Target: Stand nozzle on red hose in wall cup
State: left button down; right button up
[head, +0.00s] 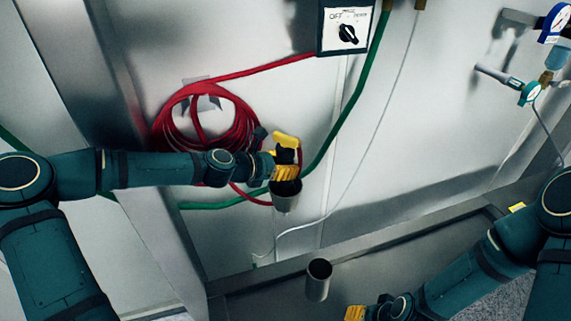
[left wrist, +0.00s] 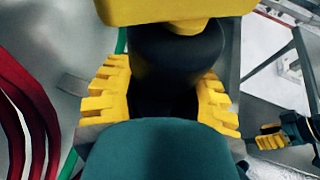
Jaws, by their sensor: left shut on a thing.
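The nozzle (head: 286,141) has a yellow top and a black body, and stands roughly upright at the wall. My left gripper (head: 284,172) is shut on its black body; the left wrist view shows the yellow fingers on both sides of the black body (left wrist: 178,55). The grey wall cup (head: 287,202) is directly below the gripper, with a dark opening. The fingers hide whether the nozzle's lower end is inside the cup. The red hose (head: 205,92) hangs coiled on the wall to the left. My right gripper (head: 355,313) is at the bottom edge, mostly cut off.
A second grey cup (head: 318,284) is lower down near the metal ledge. A green hose (head: 349,108) and a thin pale tube run down the wall. A switch box (head: 346,28) is above, and gauges (head: 530,94) are at the right.

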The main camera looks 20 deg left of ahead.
pick_arm(q)
jog(key=shift+f, duration=0.45)
jog(key=shift+c, duration=2.3)
grip_release()
jog(key=v, duration=1.2)
